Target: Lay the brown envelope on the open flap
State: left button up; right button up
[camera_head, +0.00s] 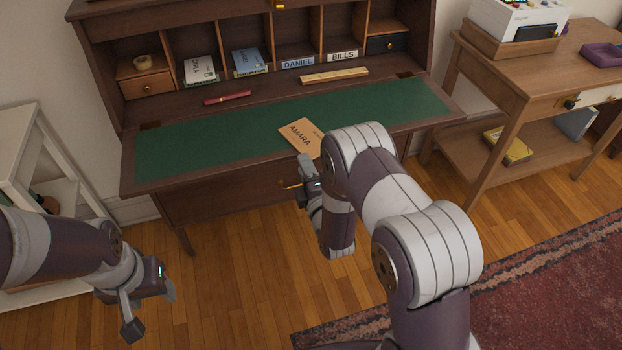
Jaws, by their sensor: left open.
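The brown envelope (300,133), marked AMARA, is at the front edge of the open flap (210,140), a lowered desk board with a green surface. Its far part is over the green, and its near right part is hidden behind my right arm. My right gripper (306,166) is at the envelope's near edge, just in front of the flap. I cannot tell whether its fingers touch or hold the envelope. My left gripper (150,308) is open and empty, low over the floor at the lower left, away from the desk.
A red pen (228,98) and a wooden ruler (334,76) lie behind the green surface. Pigeonholes labelled DANIEL (298,63) and BILLS (343,56) stand behind. A side table (500,65) is at right, a white shelf (50,150) at left. The flap's left part is clear.

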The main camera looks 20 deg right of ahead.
jog(key=s+d+r+m+g, duration=0.1)
jog(key=s+r+m+g, duration=0.2)
jog(key=s+m+g, duration=0.75)
jog(key=s+d+r+m+g, duration=0.1)
jog(key=s+r+m+g, duration=0.2)
jog(key=s+m+g, duration=0.75)
jog(key=s+r+n+t+p, duration=0.2)
jog(key=s+r+t+p, duration=0.2)
jog(key=r+p, duration=1.2)
jog(key=shift+n+h, duration=0.3)
jog(key=shift+n, duration=0.1)
jog(key=shift+d, duration=0.1)
